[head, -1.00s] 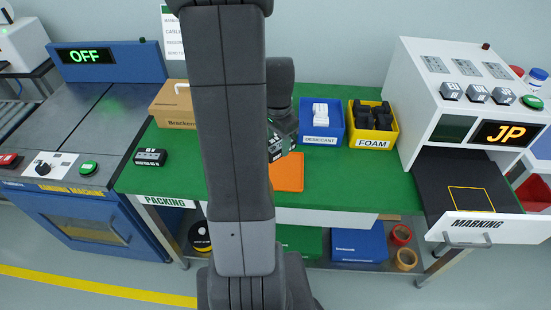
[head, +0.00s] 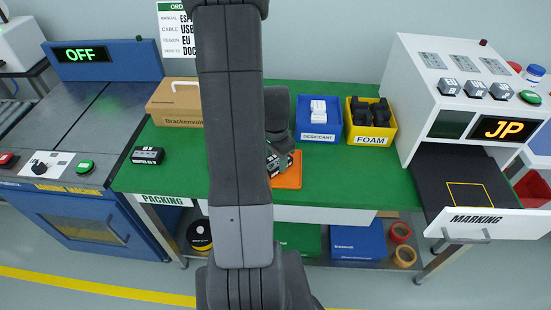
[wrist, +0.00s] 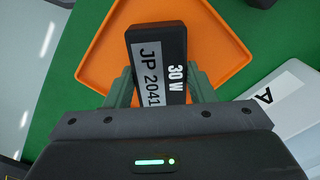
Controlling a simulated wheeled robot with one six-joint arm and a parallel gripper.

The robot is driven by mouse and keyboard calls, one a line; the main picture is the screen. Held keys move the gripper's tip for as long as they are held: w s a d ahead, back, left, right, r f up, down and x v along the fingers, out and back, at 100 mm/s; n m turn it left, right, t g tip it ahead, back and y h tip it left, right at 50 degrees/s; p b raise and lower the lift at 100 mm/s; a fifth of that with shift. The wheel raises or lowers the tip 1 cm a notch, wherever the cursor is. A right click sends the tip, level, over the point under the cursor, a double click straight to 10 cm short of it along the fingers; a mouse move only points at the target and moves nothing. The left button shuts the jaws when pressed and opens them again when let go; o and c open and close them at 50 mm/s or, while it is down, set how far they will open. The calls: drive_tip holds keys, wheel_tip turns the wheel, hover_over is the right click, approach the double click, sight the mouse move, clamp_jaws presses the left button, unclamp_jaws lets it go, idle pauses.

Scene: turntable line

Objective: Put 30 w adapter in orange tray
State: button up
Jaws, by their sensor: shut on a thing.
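The 30 W adapter (wrist: 158,55) is a black block with a white label reading JP 2041 and "30 W" on its edge. My gripper (wrist: 158,85) is shut on it, with a greenish finger on each side. In the wrist view the adapter shows over the orange tray (wrist: 100,55); I cannot tell whether it touches the tray floor. In the head view the orange tray (head: 290,178) lies on the green table, partly hidden by my arm, and my gripper (head: 279,163) is at its upper left part.
A blue desiccant bin (head: 319,136) and a yellow foam bin (head: 372,138) stand behind the tray. A cardboard box (head: 175,108) and a small black device (head: 147,155) are at left. A marking machine (head: 455,100) with an open drawer stands at right. Green table right of the tray is clear.

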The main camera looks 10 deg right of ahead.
sight(276, 161)
drive_tip(key=o, duration=1.2)
wheel_tip(276, 161, up, 12)
drive_tip(key=shift+r+p, duration=0.1)
drive_tip(key=shift+p, duration=0.55)
